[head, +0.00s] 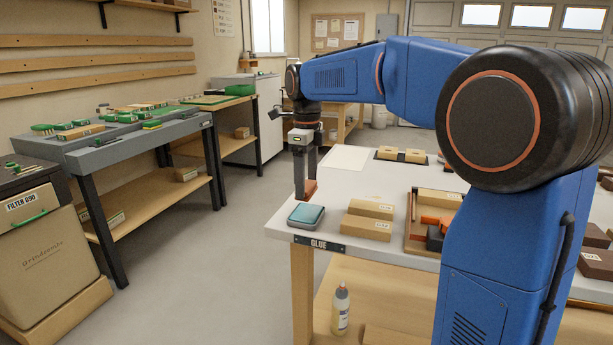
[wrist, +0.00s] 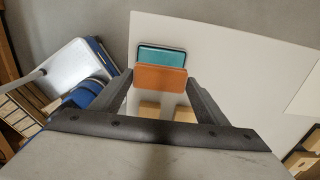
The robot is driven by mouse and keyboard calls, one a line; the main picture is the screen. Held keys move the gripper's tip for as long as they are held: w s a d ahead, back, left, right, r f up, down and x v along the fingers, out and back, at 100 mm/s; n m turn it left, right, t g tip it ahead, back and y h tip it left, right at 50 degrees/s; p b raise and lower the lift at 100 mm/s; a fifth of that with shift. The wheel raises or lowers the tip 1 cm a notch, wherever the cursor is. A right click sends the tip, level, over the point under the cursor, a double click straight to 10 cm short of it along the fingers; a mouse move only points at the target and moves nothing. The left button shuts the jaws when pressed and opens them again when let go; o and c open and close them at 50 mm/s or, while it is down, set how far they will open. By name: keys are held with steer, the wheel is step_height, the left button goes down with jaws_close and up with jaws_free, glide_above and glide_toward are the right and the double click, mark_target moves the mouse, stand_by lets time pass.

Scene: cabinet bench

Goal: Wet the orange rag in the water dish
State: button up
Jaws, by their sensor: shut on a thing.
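My gripper (head: 305,180) hangs down over the near left corner of the white-topped bench. It is shut on the orange rag (wrist: 160,78), which spans between the two fingertips in the wrist view; a small part of the rag (head: 310,189) shows below the fingers in the head view. The water dish (head: 306,215), dark-rimmed with a teal inside, sits on the bench corner by the GLUE label. In the wrist view the dish (wrist: 160,56) shows just beyond the rag, partly covered by it. The rag appears above the dish's edge; I cannot tell whether they touch.
Tan blocks (head: 370,209) lie right of the dish. A wooden tray (head: 414,236) with orange and dark pieces is farther right. A bottle (head: 340,308) stands on the lower shelf. A grey bench (head: 110,147) with green-topped items is across the open floor.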

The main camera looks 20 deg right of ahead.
mark_target(307, 185)
steer(key=shift+f, duration=2.15)
steer(key=shift+f, duration=0.65)
stand_by(0.7)
steer(key=shift+r, duration=3.55)
